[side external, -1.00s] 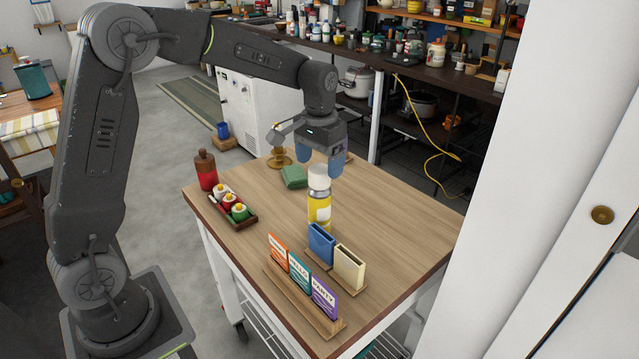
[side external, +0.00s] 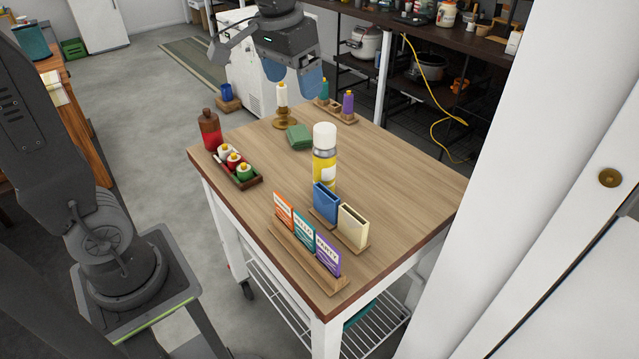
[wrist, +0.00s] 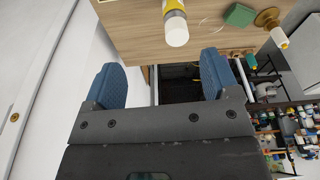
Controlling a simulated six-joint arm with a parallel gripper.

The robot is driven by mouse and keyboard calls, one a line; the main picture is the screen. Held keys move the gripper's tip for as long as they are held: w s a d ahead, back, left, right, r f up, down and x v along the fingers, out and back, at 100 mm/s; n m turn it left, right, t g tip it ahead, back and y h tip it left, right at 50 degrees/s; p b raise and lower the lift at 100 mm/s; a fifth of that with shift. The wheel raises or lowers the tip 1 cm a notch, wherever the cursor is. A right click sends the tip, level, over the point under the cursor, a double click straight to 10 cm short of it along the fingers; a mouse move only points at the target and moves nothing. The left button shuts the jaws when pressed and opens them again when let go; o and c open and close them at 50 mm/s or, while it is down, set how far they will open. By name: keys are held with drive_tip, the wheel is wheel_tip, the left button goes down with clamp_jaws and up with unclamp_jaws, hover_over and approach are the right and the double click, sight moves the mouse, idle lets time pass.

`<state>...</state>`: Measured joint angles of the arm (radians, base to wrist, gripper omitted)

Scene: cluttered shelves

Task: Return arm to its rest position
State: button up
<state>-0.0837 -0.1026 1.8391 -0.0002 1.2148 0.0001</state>
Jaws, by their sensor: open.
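My gripper (side external: 292,77) is up above the far end of the wooden table, clear of everything on it. Its two blue fingertips are apart with nothing between them. In the wrist view my gripper (wrist: 163,84) is also open and empty, with the table edge and dark floor beyond it. Most of my upper arm is out of the picture in the side view; my base and lower link show at the left.
The wooden table (side external: 400,180) holds a yellow spray can (side external: 324,165), a candle holder (side external: 283,115), a green block (side external: 299,137), a red bottle (side external: 209,130), a tray of small bottles (side external: 254,182), blue and cream holders, and a card rack (side external: 333,281). A white post stands right.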

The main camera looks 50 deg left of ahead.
drive_tip(key=s+d+f+t, duration=0.1)
drive_tip(key=s+f, duration=0.1)
drive_tip(key=s, duration=0.5)
drive_tip(key=s+d+f+m+t, duration=0.1)
drive_tip(key=s+d+f+t, duration=0.1)
drive_tip(key=s, duration=0.5)
drive_tip(key=shift+s+f, duration=0.4)
drive_tip(key=shift+f, duration=0.35)
